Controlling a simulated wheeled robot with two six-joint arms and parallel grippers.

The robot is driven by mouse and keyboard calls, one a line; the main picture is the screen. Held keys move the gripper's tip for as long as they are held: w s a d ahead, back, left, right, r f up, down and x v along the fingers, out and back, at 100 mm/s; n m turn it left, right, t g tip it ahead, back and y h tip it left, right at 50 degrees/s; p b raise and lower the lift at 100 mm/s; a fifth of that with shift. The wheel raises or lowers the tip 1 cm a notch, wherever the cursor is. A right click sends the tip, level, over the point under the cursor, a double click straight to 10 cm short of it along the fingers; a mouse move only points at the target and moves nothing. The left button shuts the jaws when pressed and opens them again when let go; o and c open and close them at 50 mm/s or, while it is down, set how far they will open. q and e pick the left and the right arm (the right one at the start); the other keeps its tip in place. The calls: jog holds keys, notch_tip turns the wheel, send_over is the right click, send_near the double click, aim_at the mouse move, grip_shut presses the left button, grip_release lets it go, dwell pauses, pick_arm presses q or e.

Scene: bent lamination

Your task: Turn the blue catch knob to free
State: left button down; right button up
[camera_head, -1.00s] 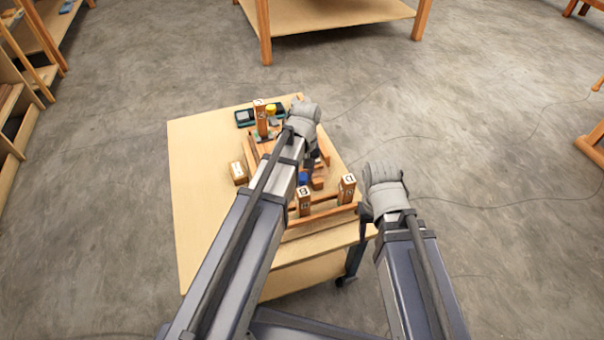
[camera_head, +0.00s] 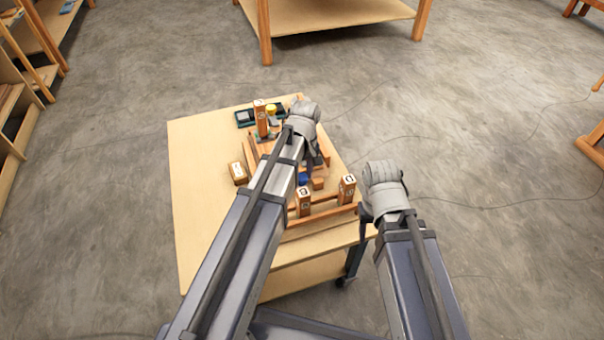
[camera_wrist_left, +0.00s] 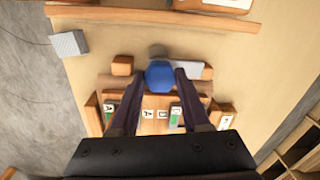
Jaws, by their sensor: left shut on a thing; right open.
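The blue catch knob (camera_wrist_left: 160,75) sits between the fingertips of my left gripper (camera_wrist_left: 160,80) in the left wrist view. The left gripper is shut on it. In the head view a blue patch of the knob (camera_head: 304,179) shows beside my left arm, which hides much of the wooden fixture. The fixture (camera_head: 330,212) lies on the table, with labelled tiles visible between the fingers in the wrist view. My right gripper (camera_head: 352,268) hangs empty past the table's right front edge, away from the knob. It is open, though its fingertips are small and dark.
Upright wooden posts (camera_head: 347,188) with labelled tops stand on the fixture. A dark tray (camera_head: 245,117) and a yellow item (camera_head: 271,109) are at the back. The table's left side (camera_head: 200,220) is clear.

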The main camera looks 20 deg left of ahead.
aim_at(303, 175)
pick_arm(q)
jog(key=shift+c, duration=1.8)
grip_release()
jog(key=shift+r, duration=0.15)
notch_tip(303, 175, up, 8)
jog(key=p, duration=0.8)
jog(key=shift+w+d+f, duration=0.1)
jog(key=shift+w+f, duration=0.05)
jog(key=shift+f, duration=0.1)
